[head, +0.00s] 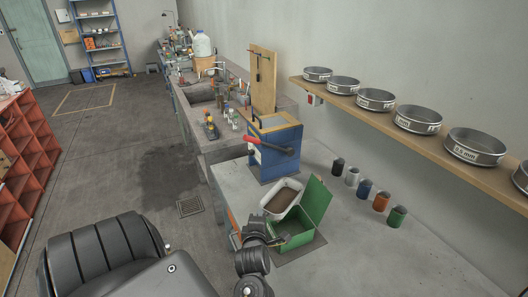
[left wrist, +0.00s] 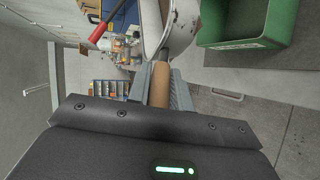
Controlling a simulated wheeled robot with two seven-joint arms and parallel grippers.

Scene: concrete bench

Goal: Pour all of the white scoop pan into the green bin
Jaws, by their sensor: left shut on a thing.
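The white scoop pan (head: 284,197) holds dark brown loose material in the head view. It is beside and partly over the back left of the green bin (head: 317,203), and looks slightly tilted. My left gripper (head: 266,236) is shut on the pan's wooden handle (left wrist: 160,80), which shows between its fingers in the left wrist view. Part of the pan's white side (left wrist: 151,22) shows there, with the green bin (left wrist: 275,30) to its right. The bin stands open on the bench; its floor is partly hidden by my gripper. My right gripper is not in view.
A blue machine with a red handle (head: 276,149) stands behind the pan. Several small coloured cups (head: 380,201) stand in a row right of the bin. A wall shelf (head: 415,143) carries several sieves. The bench front right (head: 400,265) is clear.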

